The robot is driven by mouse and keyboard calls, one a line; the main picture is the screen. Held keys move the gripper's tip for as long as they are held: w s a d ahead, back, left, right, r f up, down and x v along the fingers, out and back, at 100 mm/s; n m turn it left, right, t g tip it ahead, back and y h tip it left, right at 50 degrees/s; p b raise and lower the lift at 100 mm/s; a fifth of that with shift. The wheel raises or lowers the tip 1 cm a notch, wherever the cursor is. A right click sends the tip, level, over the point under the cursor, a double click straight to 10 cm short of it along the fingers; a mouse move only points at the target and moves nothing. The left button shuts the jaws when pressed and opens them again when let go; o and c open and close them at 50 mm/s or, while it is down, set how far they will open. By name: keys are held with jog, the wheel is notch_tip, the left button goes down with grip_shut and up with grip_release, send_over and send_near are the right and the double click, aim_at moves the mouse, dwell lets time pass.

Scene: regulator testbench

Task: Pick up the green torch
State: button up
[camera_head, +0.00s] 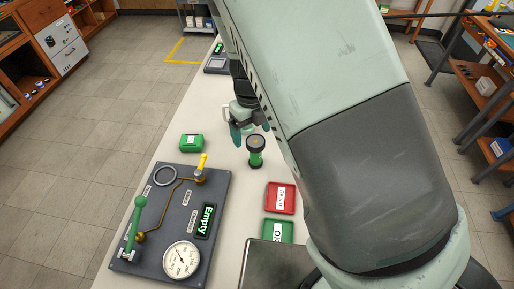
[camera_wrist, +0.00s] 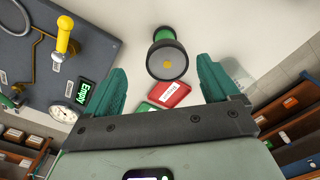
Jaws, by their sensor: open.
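The green torch (camera_head: 256,157) stands upright on the white bench in the head view, with a dark round end on top. My gripper (camera_head: 241,122) is open and empty, with teal fingers. In the head view it appears just behind and left of the torch's top. In the wrist view my gripper (camera_wrist: 160,68) has a finger on either side of the torch, with visible gaps. Its exact height above the torch is unclear.
A grey regulator panel (camera_head: 217,182) with a gauge, green lever and "Empty" display lies left of the torch. A green box (camera_head: 191,143) sits behind the panel. A red tray (camera_head: 280,198) and a green "OK" tray (camera_head: 278,231) lie in front of the torch.

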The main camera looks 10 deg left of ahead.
aim_at(252, 141)
notch_tip(252, 141, down, 4)
jog(key=shift+r, duration=0.25)
jog(key=shift+w+d+f, duration=0.1)
jog(key=shift+d+f, duration=0.05)
jog(key=shift+f, duration=0.75)
jog(key=shift+s+d+f, duration=0.1)
jog(key=shift+d+f, duration=0.1)
jog(key=shift+f, duration=0.7)
jog(key=shift+w+d+f, duration=0.1)
jog(key=shift+d+f, duration=0.05)
jog(key=shift+f, duration=0.75)
jog(key=shift+c, duration=0.4)
jog(key=c, duration=1.3)
